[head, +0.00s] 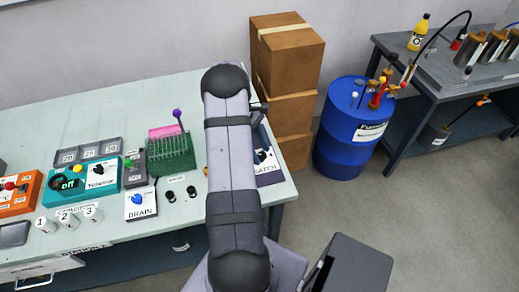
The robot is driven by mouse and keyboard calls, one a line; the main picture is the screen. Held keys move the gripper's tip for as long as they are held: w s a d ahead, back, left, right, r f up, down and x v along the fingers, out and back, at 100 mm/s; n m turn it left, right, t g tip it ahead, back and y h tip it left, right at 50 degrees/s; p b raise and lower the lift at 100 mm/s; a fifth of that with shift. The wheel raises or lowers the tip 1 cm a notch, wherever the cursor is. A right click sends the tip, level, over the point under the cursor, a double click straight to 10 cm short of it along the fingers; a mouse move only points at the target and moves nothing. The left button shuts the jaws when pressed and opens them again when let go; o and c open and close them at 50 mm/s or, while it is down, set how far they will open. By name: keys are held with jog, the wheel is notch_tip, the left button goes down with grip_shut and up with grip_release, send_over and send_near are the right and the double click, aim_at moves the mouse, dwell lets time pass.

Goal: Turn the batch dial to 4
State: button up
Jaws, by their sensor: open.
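The batch panel (270,179) is a dark box with a white plate lettered "BATCH", near the right end of the table. My own arm covers its left part. A dark dial (262,156) shows on the white plate, close to the arm's edge. The dial's setting and its numbers are too small and too covered to read. My arm link rises across the middle of the head view, and a part of my wrist shows behind its right side above the panel. My gripper's fingers are hidden behind the arm, so its distance to the dial cannot be seen.
The pale table (120,245) holds a drain dial box (141,203), a teal unit (97,182), a green tube rack (170,154) and an orange box (20,193). Stacked cartons (287,55) and a blue drum (350,130) stand beyond the table's right end.

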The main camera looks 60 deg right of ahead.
jog(key=c, duration=1)
